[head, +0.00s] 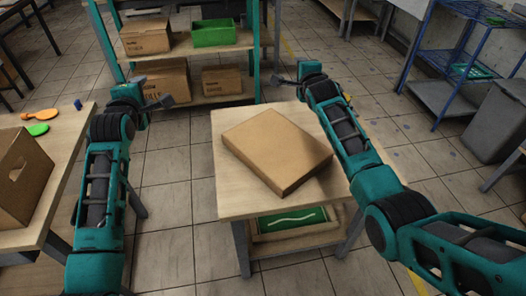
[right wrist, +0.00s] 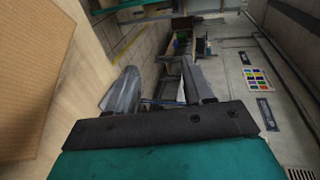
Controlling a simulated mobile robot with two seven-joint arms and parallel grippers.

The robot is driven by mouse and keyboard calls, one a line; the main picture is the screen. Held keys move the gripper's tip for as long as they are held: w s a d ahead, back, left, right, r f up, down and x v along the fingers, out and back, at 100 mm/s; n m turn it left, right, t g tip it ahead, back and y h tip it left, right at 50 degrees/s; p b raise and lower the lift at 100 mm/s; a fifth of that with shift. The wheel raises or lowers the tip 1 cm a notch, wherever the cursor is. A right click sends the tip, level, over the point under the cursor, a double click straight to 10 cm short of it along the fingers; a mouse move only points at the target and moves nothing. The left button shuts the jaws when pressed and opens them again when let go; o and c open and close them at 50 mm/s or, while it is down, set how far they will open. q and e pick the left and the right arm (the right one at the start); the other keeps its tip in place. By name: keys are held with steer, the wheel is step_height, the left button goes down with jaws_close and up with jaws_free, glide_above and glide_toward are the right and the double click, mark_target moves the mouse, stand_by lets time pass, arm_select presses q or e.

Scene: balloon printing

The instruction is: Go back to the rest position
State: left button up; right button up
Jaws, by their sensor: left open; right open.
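My left gripper (head: 156,97) is open and empty above the floor, between the left table and the middle table. My right gripper (head: 288,80) reaches past the far side of the middle table and is partly hidden by its own arm. In the right wrist view its two fingers (right wrist: 160,90) stand apart with nothing between them. A closed brown cardboard box (head: 275,148) lies flat on the middle table (head: 230,203), left of my right arm. Neither gripper touches it.
A green-framed shelf (head: 256,60) with cardboard boxes (head: 146,34) and a green bin (head: 214,33) stands ahead. A blue rack (head: 440,60) stands at right. Tiled floor lies between the tables.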

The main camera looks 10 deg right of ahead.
arm_select(q)
steer(key=shift+s+a, duration=0.15)
steer(key=shift+a, duration=0.4)
arm_select(e)
steer(key=shift+w+a, duration=0.2)
steer(key=shift+a, duration=0.4)
